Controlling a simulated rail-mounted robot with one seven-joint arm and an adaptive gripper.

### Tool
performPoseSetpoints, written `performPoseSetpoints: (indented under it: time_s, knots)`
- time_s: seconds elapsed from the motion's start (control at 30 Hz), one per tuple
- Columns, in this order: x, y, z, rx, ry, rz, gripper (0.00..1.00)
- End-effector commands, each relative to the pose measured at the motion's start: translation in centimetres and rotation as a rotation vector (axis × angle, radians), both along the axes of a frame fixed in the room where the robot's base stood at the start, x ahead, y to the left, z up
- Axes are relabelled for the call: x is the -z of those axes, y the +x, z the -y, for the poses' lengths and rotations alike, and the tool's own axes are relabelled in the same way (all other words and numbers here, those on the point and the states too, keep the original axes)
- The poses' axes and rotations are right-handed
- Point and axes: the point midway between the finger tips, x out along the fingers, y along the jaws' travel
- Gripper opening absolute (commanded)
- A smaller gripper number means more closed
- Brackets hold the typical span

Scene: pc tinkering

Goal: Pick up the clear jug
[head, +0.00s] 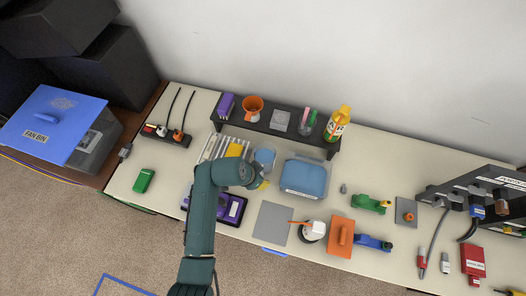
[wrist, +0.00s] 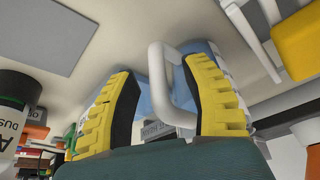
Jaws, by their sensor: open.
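The clear jug (head: 265,156) stands on the table, bluish and see-through, just behind my gripper in the head view. In the wrist view its pale loop handle (wrist: 157,78) shows between my two yellow fingers, with the bluish jug body (wrist: 199,48) behind. My gripper (wrist: 160,72) is open, with one finger on each side of the handle. I cannot tell whether either finger touches it. In the head view, my gripper (head: 263,184) is mostly covered by my arm, and part of the jug is hidden too.
A blue-lidded container (head: 304,178) stands close to the right of the jug. A yellow block (head: 234,150) is to the left. A grey plate (head: 273,223) lies in front.

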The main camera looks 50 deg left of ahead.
Motion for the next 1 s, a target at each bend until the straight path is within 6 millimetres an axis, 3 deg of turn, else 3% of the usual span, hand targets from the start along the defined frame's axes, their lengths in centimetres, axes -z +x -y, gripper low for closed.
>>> performPoseSetpoints:
  time_s: [0.03, 0.27, 0.8, 1.0]
  knots:
    - [0.0, 0.0, 0.0, 0.0, 0.0, 0.0, 0.43]
    - [0.0, 0.0, 0.0, -0.001, 0.0, 0.0, 0.0]
    - [-0.2, 0.0, 0.0, 0.0, 0.0, 0.001, 0.0]
    - [-3.6, 0.1, -0.1, 0.0, 0.004, 0.005, 0.0]
